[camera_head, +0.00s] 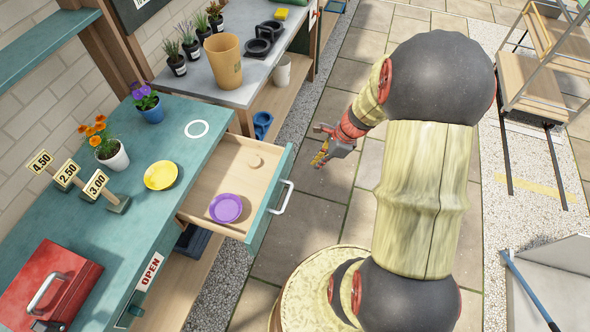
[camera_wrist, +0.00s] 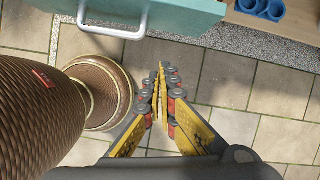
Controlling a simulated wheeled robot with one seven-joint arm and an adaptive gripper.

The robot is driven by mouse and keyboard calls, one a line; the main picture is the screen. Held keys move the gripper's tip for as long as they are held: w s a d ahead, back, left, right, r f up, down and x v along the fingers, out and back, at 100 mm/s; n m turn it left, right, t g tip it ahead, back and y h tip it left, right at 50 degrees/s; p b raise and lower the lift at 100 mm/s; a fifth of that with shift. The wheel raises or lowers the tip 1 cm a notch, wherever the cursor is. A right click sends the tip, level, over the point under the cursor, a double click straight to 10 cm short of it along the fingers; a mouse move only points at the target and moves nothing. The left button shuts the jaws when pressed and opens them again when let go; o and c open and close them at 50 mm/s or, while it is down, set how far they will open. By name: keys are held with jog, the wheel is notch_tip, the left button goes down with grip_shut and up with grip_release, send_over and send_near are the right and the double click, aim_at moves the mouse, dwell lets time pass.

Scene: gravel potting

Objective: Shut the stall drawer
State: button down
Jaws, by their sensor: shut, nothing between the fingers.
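The stall drawer (camera_head: 237,172) stands pulled out of the teal stall counter (camera_head: 203,150). The drawer has a teal front with a pale bar handle (camera_head: 285,197). In the wrist view the handle (camera_wrist: 112,32) and teal front (camera_wrist: 180,14) show at the top edge. My gripper (camera_head: 319,160) is right of the drawer front, apart from it, over the paving. In the wrist view my gripper (camera_wrist: 160,72) has its fingertips together with nothing between them.
The counter bears a yellow bowl (camera_head: 161,175), potted flowers (camera_head: 109,150), price signs (camera_head: 68,172) and a red toolbox (camera_head: 48,287). A grey bench (camera_head: 235,85) with pots stands behind. A cart (camera_head: 545,85) stands at the upper right.

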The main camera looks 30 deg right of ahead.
aim_at(226, 153)
jog(key=w+a+f+m+b, duration=0.2)
jog(key=w+a+f+b, duration=0.2)
jog(key=w+f, duration=0.3)
jog(key=shift+f+m+b, duration=0.3)
jog(key=shift+f+b, duration=0.3)
jog(key=shift+f, duration=0.3)
jog(key=shift+a, duration=0.1)
jog(key=w+a+p, duration=0.4)
jog(key=w+a, duration=0.1)
jog(key=w, duration=0.2)
jog(key=w+a+p, duration=0.4)
jog(key=w+a, duration=0.2)
jog(key=w, duration=0.1)
jog(key=w+a+p, duration=0.5)
jog(key=w, duration=0.2)
jog(key=shift+w+a, duration=0.25)
jog(key=shift+a, duration=0.15)
